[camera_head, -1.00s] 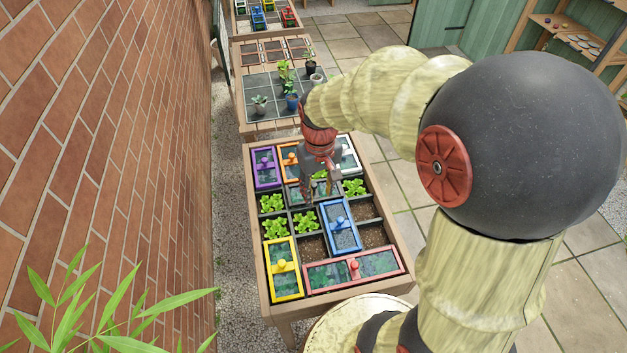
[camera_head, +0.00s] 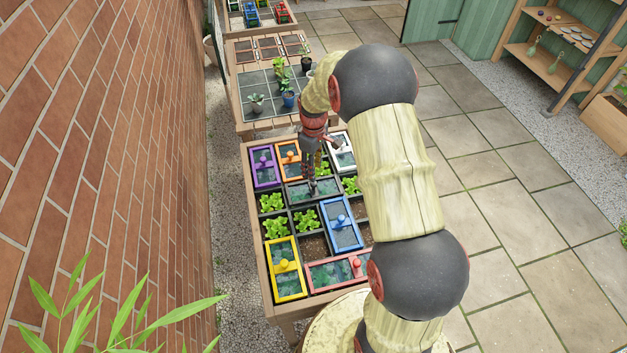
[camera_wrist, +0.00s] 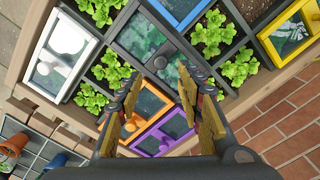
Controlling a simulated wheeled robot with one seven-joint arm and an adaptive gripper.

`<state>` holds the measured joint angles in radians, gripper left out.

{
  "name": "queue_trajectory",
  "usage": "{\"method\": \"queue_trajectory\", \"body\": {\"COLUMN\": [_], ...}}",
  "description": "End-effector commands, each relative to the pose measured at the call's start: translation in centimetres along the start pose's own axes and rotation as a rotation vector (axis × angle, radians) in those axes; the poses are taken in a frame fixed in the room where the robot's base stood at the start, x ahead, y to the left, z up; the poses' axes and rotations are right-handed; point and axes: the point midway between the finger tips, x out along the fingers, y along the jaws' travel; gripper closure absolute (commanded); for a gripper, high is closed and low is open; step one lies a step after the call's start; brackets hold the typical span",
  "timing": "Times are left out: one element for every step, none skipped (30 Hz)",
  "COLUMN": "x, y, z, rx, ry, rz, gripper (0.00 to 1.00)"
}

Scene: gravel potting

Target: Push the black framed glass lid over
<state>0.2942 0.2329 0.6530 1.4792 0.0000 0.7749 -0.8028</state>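The black framed glass lid (camera_head: 326,187) lies in the middle of the planter box, between the orange lid and the blue lid. In the wrist view the black framed lid (camera_wrist: 139,36) shows greenish glass and a dark round knob (camera_wrist: 160,62). My gripper (camera_head: 313,190) points down over this lid and hides part of it. In the wrist view my gripper (camera_wrist: 160,74) has its two fingers spread apart with nothing held between them, the knob showing just beyond the tips. I cannot tell whether a finger touches the lid.
Around it lie a purple lid (camera_head: 265,167), an orange lid (camera_head: 288,160), a white lid (camera_head: 343,152), a blue lid (camera_head: 342,224), a yellow lid (camera_head: 286,270) and a red lid (camera_head: 335,273). Leafy plants (camera_head: 306,220) fill open cells. A brick wall (camera_head: 100,150) stands left.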

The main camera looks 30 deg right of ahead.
Motion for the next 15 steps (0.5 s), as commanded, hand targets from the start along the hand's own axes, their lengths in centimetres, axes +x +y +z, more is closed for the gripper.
{"method": "queue_trajectory", "body": {"x": [0.9, 1.3, 1.9, 2.5, 3.0, 3.6, 4.0, 4.5, 5.0, 5.4, 5.7, 6.1, 6.3, 6.5, 6.7], "y": [-0.1, -0.1, -0.1, -0.1, -0.1, -0.1, -0.1, -0.1, -0.1, -0.1, -0.1, -0.1, -0.1, -0.1, -0.1], "z": [0.1, 0.1, 0.1, 0.1, 0.1, 0.1, 0.1, 0.1, 0.1, 0.1, 0.1, 0.1, 0.1, 0.0, 0.0], "rx": [0.0, 0.001, 0.001, 0.001, 0.001, 0.002, 0.002, 0.002, 0.002, 0.002, 0.002, 0.002, 0.002, 0.003, 0.003], "ry": [-0.003, -0.003, -0.003, -0.003, -0.003, -0.003, -0.003, -0.003, -0.003, -0.003, -0.003, -0.002, -0.002, -0.001, -0.001], "rz": [-0.003, -0.003, -0.003, -0.003, -0.003, -0.003, -0.003, -0.003, -0.003, -0.003, -0.003, -0.002, -0.002, -0.001, -0.001], "gripper": [0.63, 0.63, 0.63, 0.63, 0.63, 0.63, 0.63, 0.63, 0.63, 0.63, 0.63, 0.63, 0.63, 0.63, 0.63]}}
